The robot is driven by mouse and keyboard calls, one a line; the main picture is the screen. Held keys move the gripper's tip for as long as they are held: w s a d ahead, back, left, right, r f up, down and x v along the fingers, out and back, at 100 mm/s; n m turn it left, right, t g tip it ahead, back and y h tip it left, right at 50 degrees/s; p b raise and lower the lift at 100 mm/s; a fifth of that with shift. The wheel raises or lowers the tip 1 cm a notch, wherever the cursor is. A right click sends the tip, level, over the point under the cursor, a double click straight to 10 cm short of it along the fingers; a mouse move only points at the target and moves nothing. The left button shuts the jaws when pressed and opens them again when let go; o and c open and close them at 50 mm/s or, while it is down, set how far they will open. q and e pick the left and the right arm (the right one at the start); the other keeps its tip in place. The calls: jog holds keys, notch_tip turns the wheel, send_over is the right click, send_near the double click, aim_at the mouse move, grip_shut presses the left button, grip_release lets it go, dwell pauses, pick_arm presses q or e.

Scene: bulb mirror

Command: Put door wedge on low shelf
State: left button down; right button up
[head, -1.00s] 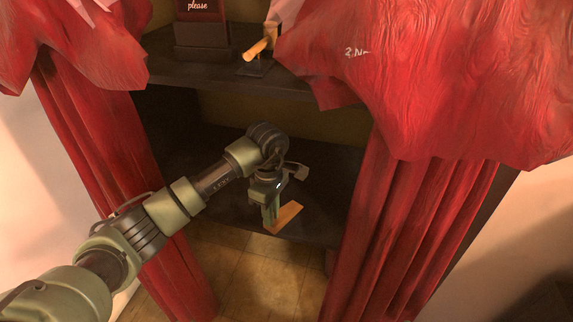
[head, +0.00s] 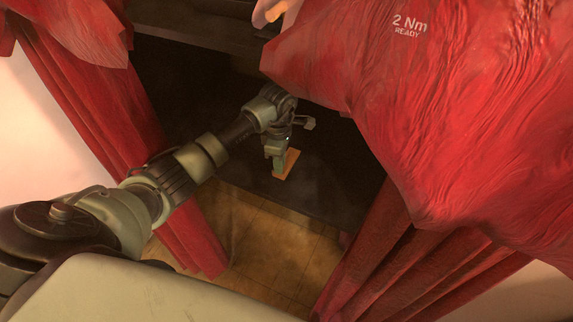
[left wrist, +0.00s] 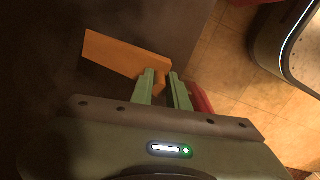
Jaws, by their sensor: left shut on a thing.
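The door wedge (head: 287,163) is a flat orange piece at the front part of the low shelf (head: 335,185), a dark board between red curtains. My left gripper (head: 278,173) points down at it and is shut on it. In the left wrist view the wedge (left wrist: 122,54) reaches out to the left from between the green fingers (left wrist: 163,75), over the dark shelf surface. I cannot tell whether its underside touches the shelf. My right gripper is not in view.
Red curtains hang on the left (head: 110,125) and right (head: 400,265) of the opening. Red cloth (head: 370,90) covers the upper right. A higher shelf (head: 200,32) lies above. Tiled floor (head: 265,245) shows in front. The low shelf around the wedge looks clear.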

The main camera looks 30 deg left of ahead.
pick_arm(q)
notch_tip(320, 180, down, 5)
jog(key=shift+f+b, duration=0.1)
jog(key=shift+b, duration=0.45)
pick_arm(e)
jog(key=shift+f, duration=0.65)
pick_arm(q)
jog(key=c, duration=1.4)
grip_release()
jog(key=shift+o, duration=0.2)
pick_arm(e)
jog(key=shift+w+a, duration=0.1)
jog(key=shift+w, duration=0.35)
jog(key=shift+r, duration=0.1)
